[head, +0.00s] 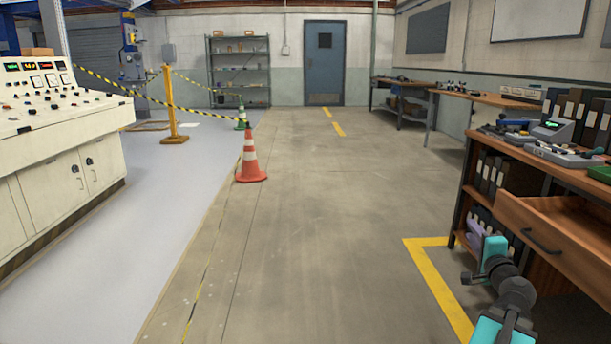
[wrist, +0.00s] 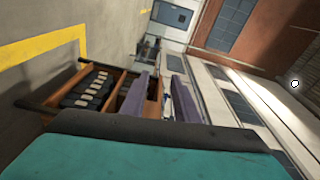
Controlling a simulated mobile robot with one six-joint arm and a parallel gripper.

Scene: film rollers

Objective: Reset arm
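My arm rises from the lower right of the head view, with teal links and dark joints. My gripper (head: 477,223) is at its far end, beside the shelves under the right workbench (head: 464,190), and is partly hidden by my own teal link. In the wrist view my gripper (wrist: 155,82) shows two purple fingers standing apart with nothing held between them. The big teal and dark shape at the bottom of the wrist view is part of my arm.
A wooden drawer (head: 545,232) stands open at the right, close to my arm. Binders (head: 490,172) fill the shelf. An orange cone (head: 250,160) stands left of centre and a control console (head: 60,150) at left. The middle floor is clear.

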